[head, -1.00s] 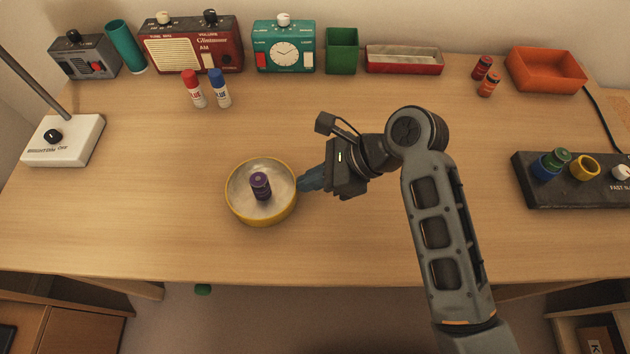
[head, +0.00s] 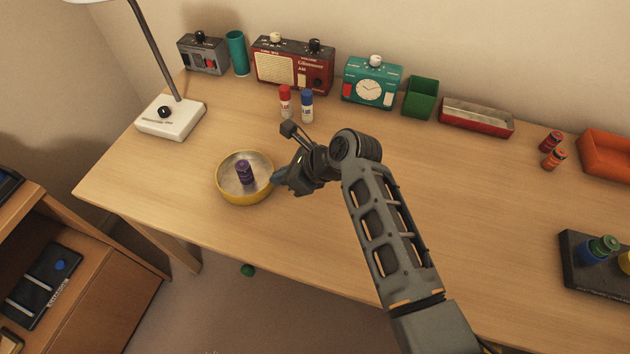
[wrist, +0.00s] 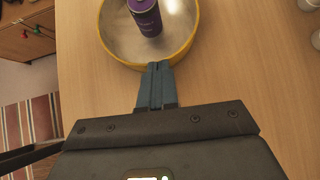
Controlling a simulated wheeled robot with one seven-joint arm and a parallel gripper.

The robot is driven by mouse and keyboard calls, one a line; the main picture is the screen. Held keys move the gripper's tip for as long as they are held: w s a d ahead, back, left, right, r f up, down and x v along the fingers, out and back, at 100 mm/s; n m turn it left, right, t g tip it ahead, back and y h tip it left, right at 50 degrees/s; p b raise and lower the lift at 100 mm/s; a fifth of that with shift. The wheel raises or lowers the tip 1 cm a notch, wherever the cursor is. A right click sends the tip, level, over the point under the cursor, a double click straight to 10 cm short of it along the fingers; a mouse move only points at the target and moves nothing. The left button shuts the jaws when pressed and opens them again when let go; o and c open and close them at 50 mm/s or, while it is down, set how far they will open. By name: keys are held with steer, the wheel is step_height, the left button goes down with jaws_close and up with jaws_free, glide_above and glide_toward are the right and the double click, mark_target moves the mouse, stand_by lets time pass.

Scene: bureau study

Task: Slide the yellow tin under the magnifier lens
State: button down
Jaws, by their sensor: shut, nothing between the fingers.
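The yellow tin (head: 232,199) is a round, shallow open tin on the left part of the desk. A purple bottle (head: 243,172) stands upright inside it. My gripper (head: 277,178) is at the tin's right side, low over the desk. In the wrist view the closed blue fingertips (wrist: 158,68) meet the near outside wall of the tin (wrist: 127,62), with nothing between them. The white lamp-like stand (head: 170,119) with a knob is beyond the tin to the left. Its pole rises to a pale head (head: 92,1), mostly cut off by the top edge, so I cannot see a lens.
Red (head: 285,103) and blue (head: 307,106) glue bottles stand behind the gripper. The desk between tin and stand is clear. The desk's front edge (head: 235,233) is near the tin.

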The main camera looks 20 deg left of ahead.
mark_target(239, 161)
steer(key=a, duration=0.3)
steer(key=a+b, duration=0.1)
steer(key=a, duration=0.3)
steer(key=a+b, duration=0.1)
steer(key=a, duration=0.2)
steer(key=shift+w+a+f, duration=0.2)
steer(key=shift+w+a, duration=0.05)
steer(key=shift+w, duration=0.15)
steer(key=shift+a+r, duration=0.1)
steer(key=shift+a, duration=0.35)
steer(key=d+p, duration=0.2)
steer(key=d, duration=0.2)
steer(key=shift+d+r+p, duration=0.2)
steer(key=shift+r+p, duration=0.15)
steer(key=shift+p, duration=0.05)
steer(key=v, duration=0.9)
